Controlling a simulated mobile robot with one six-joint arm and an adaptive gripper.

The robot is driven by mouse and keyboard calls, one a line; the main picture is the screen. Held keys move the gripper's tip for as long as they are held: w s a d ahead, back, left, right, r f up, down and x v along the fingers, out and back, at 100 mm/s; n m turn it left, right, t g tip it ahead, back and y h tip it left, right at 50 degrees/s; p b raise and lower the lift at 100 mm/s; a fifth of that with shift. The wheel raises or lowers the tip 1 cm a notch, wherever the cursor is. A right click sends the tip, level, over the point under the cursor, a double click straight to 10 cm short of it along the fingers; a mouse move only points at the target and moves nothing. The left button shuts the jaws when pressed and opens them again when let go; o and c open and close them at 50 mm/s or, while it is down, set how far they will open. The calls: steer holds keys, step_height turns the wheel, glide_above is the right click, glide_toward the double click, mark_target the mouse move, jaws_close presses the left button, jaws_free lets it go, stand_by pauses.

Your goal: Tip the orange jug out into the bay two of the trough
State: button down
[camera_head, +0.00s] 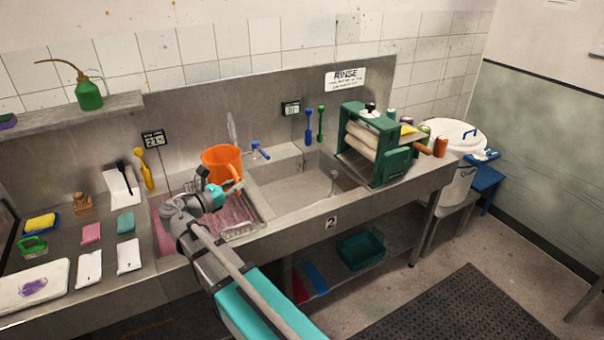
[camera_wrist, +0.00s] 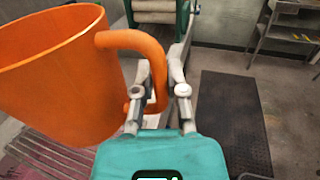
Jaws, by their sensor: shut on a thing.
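The orange jug (camera_head: 221,166) is in the head view, close to upright, over the ribbed rack (camera_head: 212,214) of the left bay. I cannot tell whether its base touches the rack. It fills the left of the wrist view (camera_wrist: 52,78). My gripper (camera_head: 232,190) is shut on the jug's handle, with a finger on each side of it in the wrist view (camera_wrist: 158,82). The jug's contents are hidden. Bay two of the trough (camera_head: 290,192), an open steel basin above a "2" label (camera_head: 331,222), lies just right of the jug.
A blue tap (camera_head: 260,151) stands behind the bays. A green roller wringer (camera_head: 375,145) sits at bay two's right end. Cloths and sponges lie on the left counter. A shelf with a green basket (camera_head: 360,248) is below. The space above bay two looks clear.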

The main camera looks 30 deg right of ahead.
mark_target(236, 174)
steer(key=shift+r+p, duration=2.85)
steer(key=shift+r, duration=0.4)
steer(key=shift+d, duration=0.15)
